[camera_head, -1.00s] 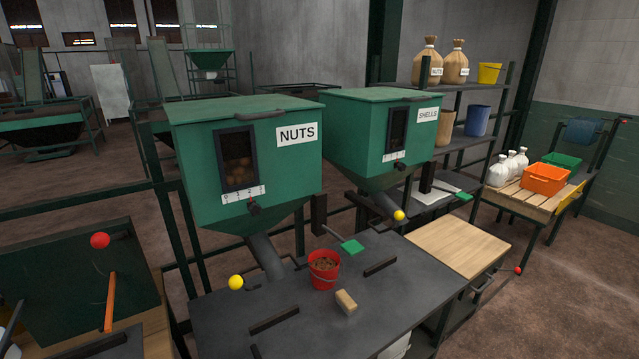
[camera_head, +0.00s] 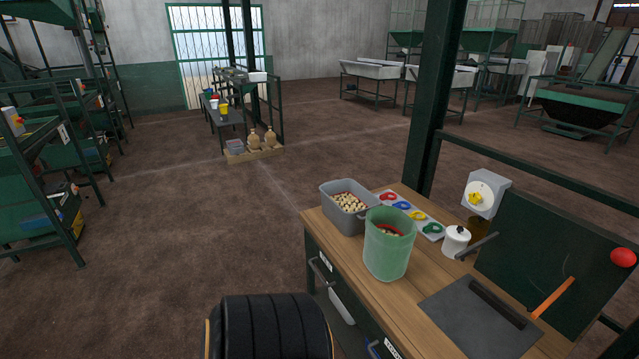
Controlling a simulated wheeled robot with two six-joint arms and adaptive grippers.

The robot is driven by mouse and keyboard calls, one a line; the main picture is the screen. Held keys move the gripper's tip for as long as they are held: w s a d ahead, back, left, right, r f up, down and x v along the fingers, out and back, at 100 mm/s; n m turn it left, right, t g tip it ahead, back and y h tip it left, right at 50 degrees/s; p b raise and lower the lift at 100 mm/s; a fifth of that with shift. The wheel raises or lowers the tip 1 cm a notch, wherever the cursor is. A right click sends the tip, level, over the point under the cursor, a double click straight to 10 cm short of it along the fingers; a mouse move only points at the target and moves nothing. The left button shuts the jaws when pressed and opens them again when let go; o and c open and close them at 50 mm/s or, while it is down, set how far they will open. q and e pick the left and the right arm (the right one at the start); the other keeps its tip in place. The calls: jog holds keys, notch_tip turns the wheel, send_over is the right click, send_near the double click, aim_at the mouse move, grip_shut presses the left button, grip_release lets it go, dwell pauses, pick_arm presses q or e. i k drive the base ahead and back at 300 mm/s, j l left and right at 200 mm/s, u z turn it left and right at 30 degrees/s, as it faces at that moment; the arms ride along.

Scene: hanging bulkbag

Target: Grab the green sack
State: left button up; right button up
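I see no green sack in this view. Two small tan sacks (camera_head: 262,139) stand on a low wooden pallet (camera_head: 255,154) in the far left middle, beside a dark table. A translucent green bucket (camera_head: 388,250) stands on the wooden workbench at the right. Neither of my grippers is in view.
The wooden workbench (camera_head: 375,292) also holds a grey bin (camera_head: 336,218) of pale pieces, a tray of coloured shapes (camera_head: 432,230), and a white lidded pot (camera_head: 455,241). A green post (camera_head: 434,90) rises behind it. Brown floor (camera_head: 180,215) is open at left.

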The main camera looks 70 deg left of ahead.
aim_at(390, 234)
jog(key=u, duration=1.75)
jog(key=i+u, duration=0.15)
jog(key=i+j, duration=0.05)
